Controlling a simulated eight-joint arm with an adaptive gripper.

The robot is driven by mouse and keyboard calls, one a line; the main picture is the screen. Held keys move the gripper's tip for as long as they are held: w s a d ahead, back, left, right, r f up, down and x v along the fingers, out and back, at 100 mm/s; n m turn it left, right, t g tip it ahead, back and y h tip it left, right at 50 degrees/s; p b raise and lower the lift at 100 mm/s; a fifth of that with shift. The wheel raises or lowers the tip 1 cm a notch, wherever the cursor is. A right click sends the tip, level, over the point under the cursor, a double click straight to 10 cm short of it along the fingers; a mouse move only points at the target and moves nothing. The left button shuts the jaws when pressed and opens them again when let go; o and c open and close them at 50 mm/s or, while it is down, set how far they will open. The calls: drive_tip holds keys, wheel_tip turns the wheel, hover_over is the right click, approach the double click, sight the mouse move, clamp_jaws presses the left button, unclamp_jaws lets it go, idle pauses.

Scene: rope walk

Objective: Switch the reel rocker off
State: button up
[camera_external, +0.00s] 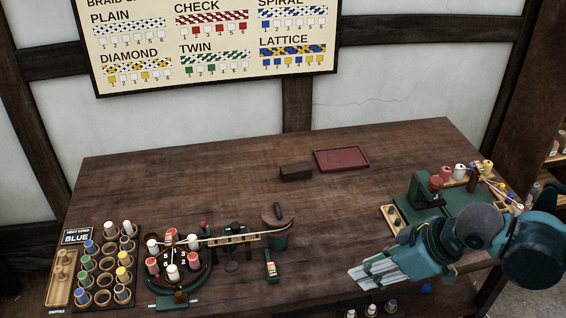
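My gripper (362,277) reaches in from the right, low over the front right of the table, with its pale fingers pointing left. Whether its fingers are apart is too unclear to tell, and I see nothing held in them. A small green block with a pale and red top (270,267) stands on the table to the left of the fingers, apart from them; it may be the reel rocker, but its setting is too small to read. A green machine with a red knob (437,183) stands behind my arm, which partly hides it.
A round braiding stand (208,275) with several bobbins is at front left, beside a rack of bobbins (84,289) and a sign reading BLUE (76,238). A dark red tray (341,159) and a dark brown block (296,172) lie at the back. The table's middle is clear.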

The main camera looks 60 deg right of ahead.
drive_tip(key=shift+w+r, duration=0.15)
clamp_jaws()
drive_tip(key=shift+w+r+m+g+p, duration=1.45)
drive_tip(key=shift+w+m+p, duration=1.45)
drive_tip(key=shift+w, duration=4.2)
drive_tip(key=w+f+m+g+p, duration=0.1)
drive_tip(key=w+f+p, duration=0.2)
drive_tip(key=w, duration=0.3)
drive_tip(key=w+d+f+m+g+h+p, duration=0.1)
drive_tip(key=w+f+m+p, duration=0.1)
drive_tip(key=w+f+p, duration=0.2)
drive_tip(key=shift+w+h, duration=0.3)
drive_tip(key=shift+w, duration=1.15)
drive_tip(key=shift+g, duration=0.25)
